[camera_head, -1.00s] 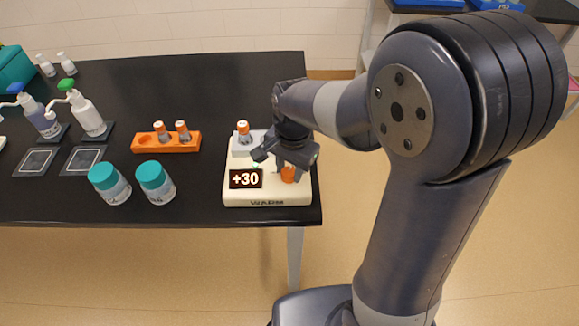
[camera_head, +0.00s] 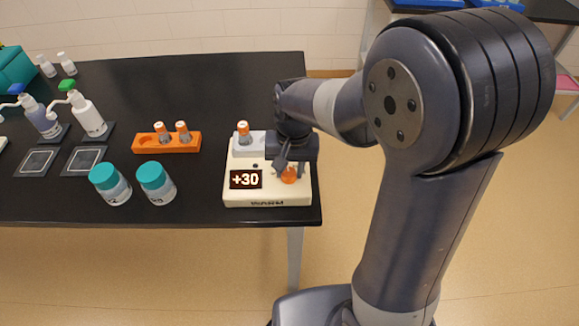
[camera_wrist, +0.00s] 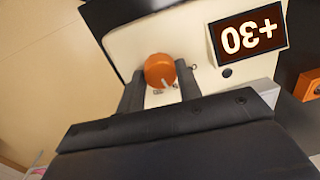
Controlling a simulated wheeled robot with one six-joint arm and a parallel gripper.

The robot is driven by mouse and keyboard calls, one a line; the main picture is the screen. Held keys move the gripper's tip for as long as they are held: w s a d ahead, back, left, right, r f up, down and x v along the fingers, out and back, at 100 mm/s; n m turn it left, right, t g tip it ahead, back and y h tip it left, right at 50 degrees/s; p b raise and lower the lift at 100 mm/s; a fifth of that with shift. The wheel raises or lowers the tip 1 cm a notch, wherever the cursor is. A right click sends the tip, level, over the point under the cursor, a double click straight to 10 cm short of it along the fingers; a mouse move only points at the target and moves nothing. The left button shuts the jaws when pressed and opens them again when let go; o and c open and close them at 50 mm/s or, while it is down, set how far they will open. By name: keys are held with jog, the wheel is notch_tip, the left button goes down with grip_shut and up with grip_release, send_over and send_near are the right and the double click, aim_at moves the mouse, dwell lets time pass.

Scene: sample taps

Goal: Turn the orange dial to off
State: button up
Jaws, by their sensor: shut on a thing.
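The orange dial (camera_head: 289,175) is on the front right of a cream device (camera_head: 240,200) at the table's right end. In the wrist view the dial (camera_wrist: 160,70) has a pale pointer line toward the gripper side, and the display (camera_wrist: 248,33) appears upside down. My gripper (camera_wrist: 160,88) is shut on the dial, one dark finger on each side of it. In the head view my gripper (camera_head: 290,168) partly covers the dial.
An orange-capped vial (camera_head: 243,133) stands in a grey block at the device's back. An orange rack (camera_head: 150,142) with two vials and two teal-capped jars (camera_head: 155,182) are to the left. Pump bottles (camera_head: 88,115) stand further left. The table's right edge is close.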

aim_at(290, 170)
jog(key=n, duration=0.5)
jog(key=shift+n, duration=0.3)
jog(key=n, duration=0.5)
jog(key=shift+w+a+n, duration=0.1)
jog(key=shift+n, duration=0.3)
jog(key=o, duration=1)
jog(key=shift+c, duration=0.2)
jog(key=shift+r, duration=0.15)
notch_tip(290, 170, up, 11)
jog(key=shift+w+d+f, duration=0.2)
jog(key=shift+f, duration=0.1)
